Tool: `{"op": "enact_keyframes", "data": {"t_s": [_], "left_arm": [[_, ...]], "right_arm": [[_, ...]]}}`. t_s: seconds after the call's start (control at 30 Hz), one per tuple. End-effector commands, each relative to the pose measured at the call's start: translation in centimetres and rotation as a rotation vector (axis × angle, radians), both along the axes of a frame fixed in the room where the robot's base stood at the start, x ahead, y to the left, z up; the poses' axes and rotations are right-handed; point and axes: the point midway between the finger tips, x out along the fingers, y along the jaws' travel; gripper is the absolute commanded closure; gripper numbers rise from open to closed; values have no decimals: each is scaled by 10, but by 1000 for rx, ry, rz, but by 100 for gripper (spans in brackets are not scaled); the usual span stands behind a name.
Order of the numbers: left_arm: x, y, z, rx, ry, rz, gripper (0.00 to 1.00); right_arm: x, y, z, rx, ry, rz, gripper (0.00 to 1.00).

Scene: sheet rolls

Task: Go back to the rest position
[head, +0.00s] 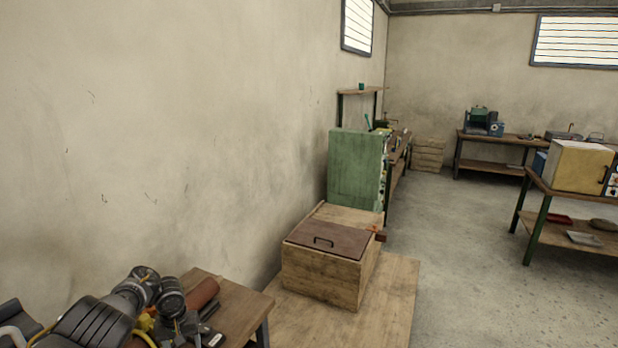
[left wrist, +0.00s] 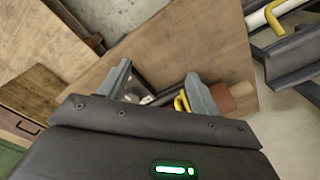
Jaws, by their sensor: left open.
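My left gripper (head: 203,333) is low in the head view, over a small wooden table (head: 236,309). In the left wrist view the two grey fingers of the left gripper (left wrist: 158,72) stand apart, with nothing held between them and the wooden table top (left wrist: 190,40) beyond. A reddish-brown roll (head: 203,291) shows just behind the left wrist in the head view. A reddish-brown cylinder with a tan end (left wrist: 225,98) is right of the right finger in the wrist view, partly hidden. My right gripper is in neither view.
A wooden crate with a brown lid (head: 325,240) stands on a plywood sheet (head: 390,295) past the table. A green cabinet (head: 355,170) is behind it. A wall runs along the left. Open concrete floor (head: 480,260) lies to the right, with workbenches beyond.

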Motion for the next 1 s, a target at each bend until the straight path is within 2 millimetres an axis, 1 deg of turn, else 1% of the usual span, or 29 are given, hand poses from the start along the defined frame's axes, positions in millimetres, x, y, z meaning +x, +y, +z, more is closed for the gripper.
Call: {"op": "enact_keyframes", "data": {"t_s": [0.03, 0.27, 0.43, 0.57, 0.67, 0.7, 0.77, 0.8, 0.87, 0.9, 0.97, 1.0], "left_arm": [[-1, -3, -7, 5, -4, -17, 36], [-3, -23, -39, 31, -32, -122, 36], [-12, -48, -71, 50, -66, -227, 36], [-28, -75, -99, 63, -101, -321, 36], [-52, -100, -121, 70, -139, -400, 36], [-65, -111, -128, 71, -157, -431, 36], [-86, -125, -134, 72, -183, -466, 36], [-102, -133, -137, 73, -199, -486, 36], [-127, -142, -137, 73, -221, -509, 36], [-145, -147, -136, 72, -234, -518, 36], [-173, -152, -130, 70, -251, -529, 36], [-193, -154, -125, 67, -260, -531, 36]], "right_arm": [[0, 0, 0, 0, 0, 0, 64], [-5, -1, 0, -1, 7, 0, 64], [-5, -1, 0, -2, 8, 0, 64], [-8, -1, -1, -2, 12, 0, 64], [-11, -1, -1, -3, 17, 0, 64], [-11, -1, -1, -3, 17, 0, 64], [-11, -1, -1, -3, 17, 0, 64], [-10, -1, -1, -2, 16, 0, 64], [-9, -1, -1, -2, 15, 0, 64], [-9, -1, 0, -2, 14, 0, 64], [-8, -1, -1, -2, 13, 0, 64], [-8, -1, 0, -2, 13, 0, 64]]}}
